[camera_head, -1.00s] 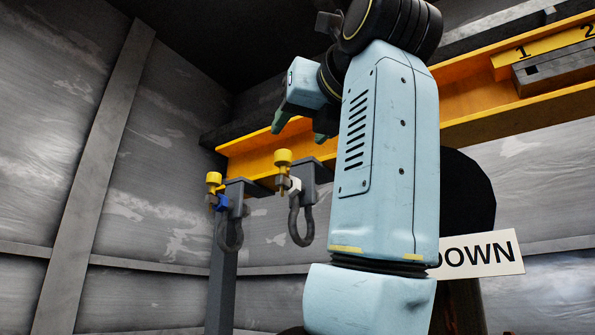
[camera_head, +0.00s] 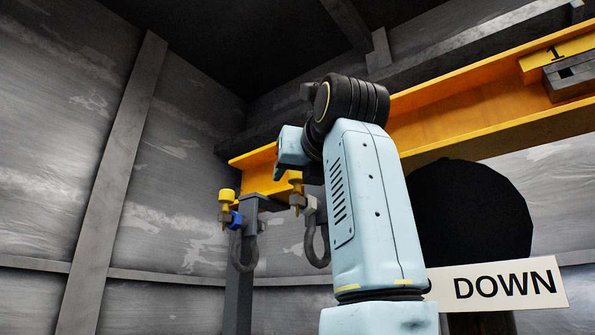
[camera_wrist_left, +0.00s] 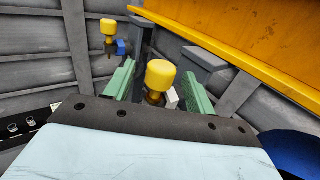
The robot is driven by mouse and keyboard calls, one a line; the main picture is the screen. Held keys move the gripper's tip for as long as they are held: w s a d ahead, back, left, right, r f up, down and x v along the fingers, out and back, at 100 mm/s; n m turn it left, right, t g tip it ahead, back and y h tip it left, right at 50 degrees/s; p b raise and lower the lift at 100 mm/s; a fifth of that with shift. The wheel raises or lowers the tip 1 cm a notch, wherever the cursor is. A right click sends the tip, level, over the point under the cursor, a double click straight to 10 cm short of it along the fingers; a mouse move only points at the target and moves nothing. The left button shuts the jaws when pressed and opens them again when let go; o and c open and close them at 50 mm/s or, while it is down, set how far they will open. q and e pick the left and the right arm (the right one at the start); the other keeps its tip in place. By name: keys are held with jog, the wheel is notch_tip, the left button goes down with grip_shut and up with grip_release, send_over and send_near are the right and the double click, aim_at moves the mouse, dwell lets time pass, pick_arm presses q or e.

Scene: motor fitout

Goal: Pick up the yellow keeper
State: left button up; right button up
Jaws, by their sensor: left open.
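Two yellow keepers show in the head view, each with a round yellow head on a brass stem at a hook. The left one (camera_head: 227,196) has a blue block beside it. The right one (camera_head: 296,177) has a pale block and is partly hidden by my arm. My left gripper (camera_head: 289,160) is at the right keeper, its fingers mostly hidden there. In the left wrist view, the open green fingers (camera_wrist_left: 157,80) lie on either side of the nearer keeper's yellow head (camera_wrist_left: 160,74), with a white block beside its stem. The other keeper (camera_wrist_left: 108,27) stands farther off. My right gripper is not in view.
An orange beam (camera_head: 440,120) runs just behind and above the gripper. Grey shackles (camera_head: 243,250) hang under the hooks. A DOWN sign (camera_head: 500,284) and a dark round shape (camera_head: 470,210) are at the right. Grey walls enclose the space.

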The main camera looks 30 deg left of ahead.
pick_arm(q)
jog(key=shift+x, duration=0.8)
jog(key=shift+s, duration=0.1)
jog(key=c, duration=1)
jog(key=shift+c, duration=0.2)
